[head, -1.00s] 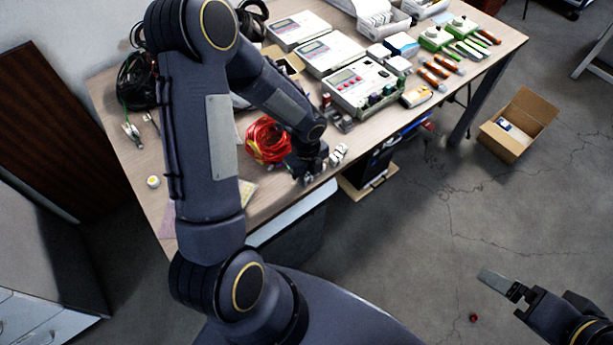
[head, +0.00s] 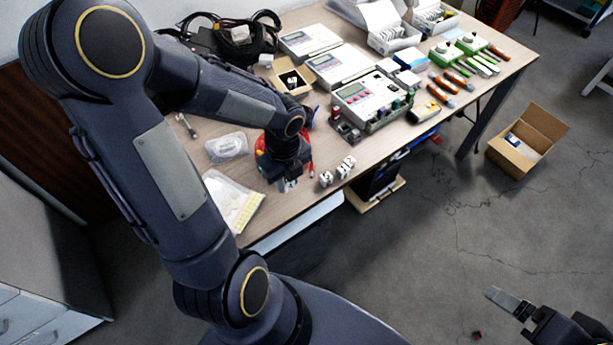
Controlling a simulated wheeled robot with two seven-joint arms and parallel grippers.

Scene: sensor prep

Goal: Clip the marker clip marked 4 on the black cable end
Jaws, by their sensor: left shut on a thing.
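My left gripper (head: 289,184) points down near the front edge of the table, just left of the white marker clips. It is shut on a small pale thing, too small to identify. White marker clips (head: 326,178) stand at the table edge, with more beside them (head: 346,167); their numbers are not legible. A red cable coil (head: 264,164) lies behind my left gripper and is mostly hidden by it. Black cables (head: 236,33) lie at the back left; I cannot make out a black cable end. My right gripper (head: 511,303) is over the floor at lower right, partly out of frame.
A clear plastic bag (head: 227,147) and a sheet with yellow dots (head: 234,202) lie left of my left gripper. An open small box (head: 291,81), grey instruments (head: 372,102) and orange-handled tools (head: 443,94) fill the back and right. A cardboard box (head: 527,145) stands on the floor.

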